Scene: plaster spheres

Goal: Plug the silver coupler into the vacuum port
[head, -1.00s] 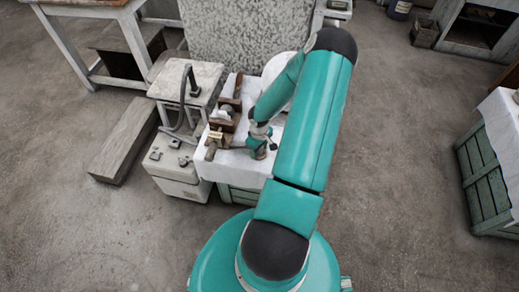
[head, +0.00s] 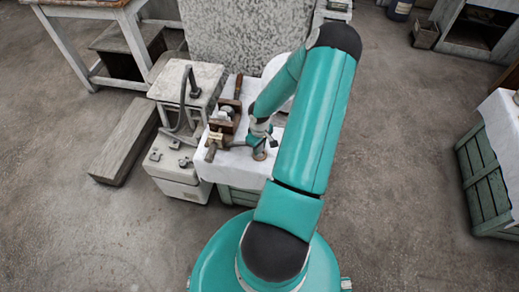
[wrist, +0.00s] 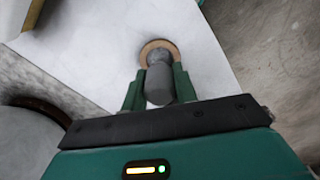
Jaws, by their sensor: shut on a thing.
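My gripper (wrist: 157,92) is shut on the grey silver coupler (wrist: 159,82), a short cylinder between the two teal fingers in the wrist view. The coupler's far end lies over a tan ring (wrist: 147,47) on the white cloth; I cannot tell whether it is in the ring or just above it. In the head view my gripper (head: 259,137) is over the cloth, above the tan ring (head: 259,155). A pale cabinet (head: 178,182) left of the cloth has several small grey fittings on top. I cannot tell which of them is the vacuum port.
A brown wooden fixture with a grey cylinder (head: 211,152) stands on the cloth (head: 236,166), close left of my gripper. A dark hose (head: 185,100) rises behind the cabinet's fittings. A speckled slab (head: 245,40) stands behind. Open floor lies to the right.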

